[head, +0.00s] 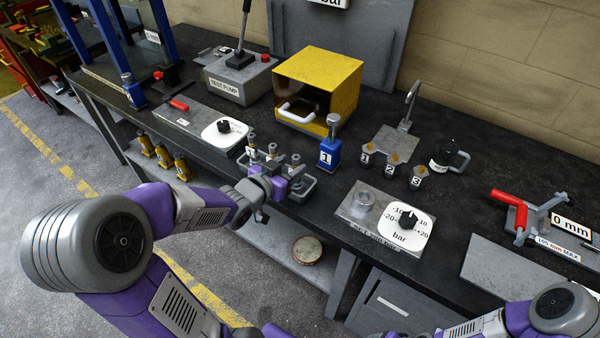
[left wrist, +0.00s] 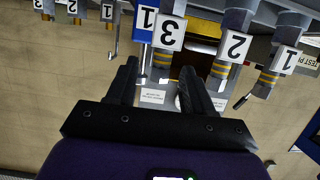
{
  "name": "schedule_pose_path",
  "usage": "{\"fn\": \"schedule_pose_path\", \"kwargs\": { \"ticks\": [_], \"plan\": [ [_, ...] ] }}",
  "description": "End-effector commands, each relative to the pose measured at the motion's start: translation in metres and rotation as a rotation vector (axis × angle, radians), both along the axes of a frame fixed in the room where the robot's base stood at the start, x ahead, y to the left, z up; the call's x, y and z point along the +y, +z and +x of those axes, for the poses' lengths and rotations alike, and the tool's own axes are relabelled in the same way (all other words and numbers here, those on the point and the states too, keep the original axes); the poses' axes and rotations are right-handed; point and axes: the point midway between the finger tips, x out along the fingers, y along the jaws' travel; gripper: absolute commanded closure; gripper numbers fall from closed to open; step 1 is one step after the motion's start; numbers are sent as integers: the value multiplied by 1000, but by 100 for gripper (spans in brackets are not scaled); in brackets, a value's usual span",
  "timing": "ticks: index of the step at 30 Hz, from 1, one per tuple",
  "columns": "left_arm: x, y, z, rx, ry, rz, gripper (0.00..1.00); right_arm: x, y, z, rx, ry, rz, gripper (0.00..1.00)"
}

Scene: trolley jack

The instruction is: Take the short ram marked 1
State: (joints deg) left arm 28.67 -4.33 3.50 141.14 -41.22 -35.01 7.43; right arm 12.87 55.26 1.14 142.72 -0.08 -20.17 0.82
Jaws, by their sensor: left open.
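The short blue ram marked 1 (head: 330,152) stands upright on the bench near its front edge, with a grey rod and cap on top. In the left wrist view, which is upside down, the blue ram marked 1 (left wrist: 143,24) is partly hidden behind a nearer part marked 3. My left gripper (head: 290,183) is at the bench's front edge, left of and nearer than the ram, and apart from it. In the left wrist view my left gripper (left wrist: 158,75) has its two black fingers spread with nothing between them. My right gripper does not show.
Small dark parts marked 1 (head: 367,159), 2 (head: 393,165) and 3 (head: 418,178) stand right of the ram. A yellow box (head: 345,77) is behind it.

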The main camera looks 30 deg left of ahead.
Motion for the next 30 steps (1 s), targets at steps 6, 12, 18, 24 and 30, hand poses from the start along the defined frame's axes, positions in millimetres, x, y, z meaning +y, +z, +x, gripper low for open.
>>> {"fn": "schedule_pose_path", "kwargs": {
  "ticks": [6, 12, 18, 24, 30],
  "plan": [
    [-1, -9, 30, 0, -2, -1, 48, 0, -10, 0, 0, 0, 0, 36],
    [-3, -14, 51, 0, -1, 0, 48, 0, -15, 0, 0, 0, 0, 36],
    [-3, -14, 53, 0, 0, 0, 48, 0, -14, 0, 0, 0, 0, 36],
    [-3, -14, 53, -1, 0, 0, 72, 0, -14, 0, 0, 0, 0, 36],
    [-2, -14, 53, -1, 0, 0, 100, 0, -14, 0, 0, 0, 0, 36]
  ]
}}
